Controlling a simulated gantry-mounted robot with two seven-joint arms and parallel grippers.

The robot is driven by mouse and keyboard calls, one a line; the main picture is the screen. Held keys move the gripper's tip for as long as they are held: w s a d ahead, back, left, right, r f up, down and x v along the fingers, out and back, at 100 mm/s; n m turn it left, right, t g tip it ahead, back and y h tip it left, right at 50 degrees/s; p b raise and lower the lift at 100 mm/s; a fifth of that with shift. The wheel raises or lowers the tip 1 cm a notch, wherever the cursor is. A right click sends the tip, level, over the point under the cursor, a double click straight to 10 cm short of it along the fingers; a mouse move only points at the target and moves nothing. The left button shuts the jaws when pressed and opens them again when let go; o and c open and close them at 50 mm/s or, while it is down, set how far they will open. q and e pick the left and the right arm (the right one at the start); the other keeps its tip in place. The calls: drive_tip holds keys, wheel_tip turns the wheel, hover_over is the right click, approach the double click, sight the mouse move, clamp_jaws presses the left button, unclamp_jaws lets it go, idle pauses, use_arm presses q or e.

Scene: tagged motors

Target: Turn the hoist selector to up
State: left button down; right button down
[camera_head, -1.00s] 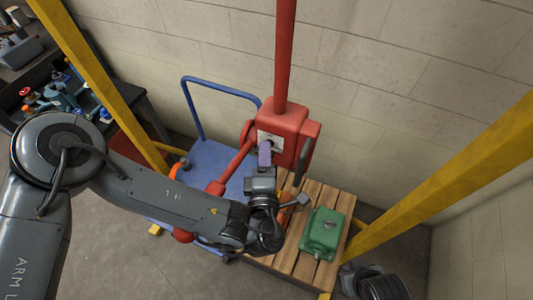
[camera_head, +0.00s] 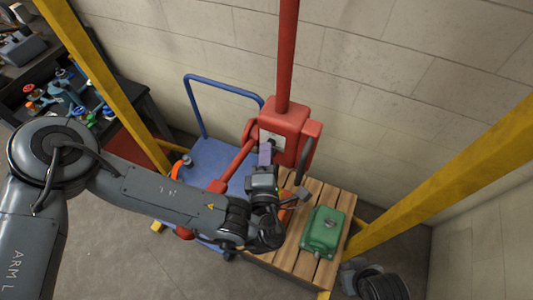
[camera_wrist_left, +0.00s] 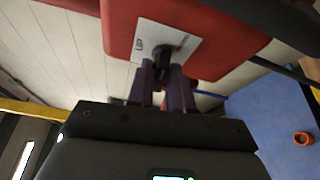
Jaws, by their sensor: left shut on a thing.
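The red hoist box (camera_head: 290,118) hangs on a red post against the wall, with a white selector plate (camera_head: 265,140) on its front. In the left wrist view, the black hoist selector (camera_wrist_left: 162,53) stands out from the white plate (camera_wrist_left: 182,40). My left gripper (camera_head: 265,153) reaches up to the plate from below. Its purple fingers (camera_wrist_left: 163,70) are shut on the selector, one on each side. My right gripper is not in view.
A green box (camera_head: 323,231) sits on a slatted wooden pallet (camera_head: 286,254) below the hoist. A blue trolley (camera_head: 210,160) stands to the left. Yellow posts (camera_head: 100,85) rise on both sides. A workbench with valves is at far left.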

use_arm(q)
drive_tip(key=n+g+h+b, duration=0.1)
drive_tip(key=n+b, duration=0.1)
drive_tip(key=n, duration=0.2)
drive_tip(key=n+g+h+b, duration=0.1)
drive_tip(key=n+g+h, duration=0.1)
drive_tip(key=n, duration=0.2)
drive_tip(key=n+g+h+b, duration=0.2)
drive_tip(key=n, duration=0.2)
drive_tip(key=shift+w+a+r+b, duration=0.15)
drive_tip(key=shift+a+r+b, duration=0.1)
drive_tip(key=shift+a+b, duration=0.05)
idle(0.6)
drive_tip(key=c, duration=1.1)
unclamp_jaws()
drive_tip(key=shift+c, duration=0.2)
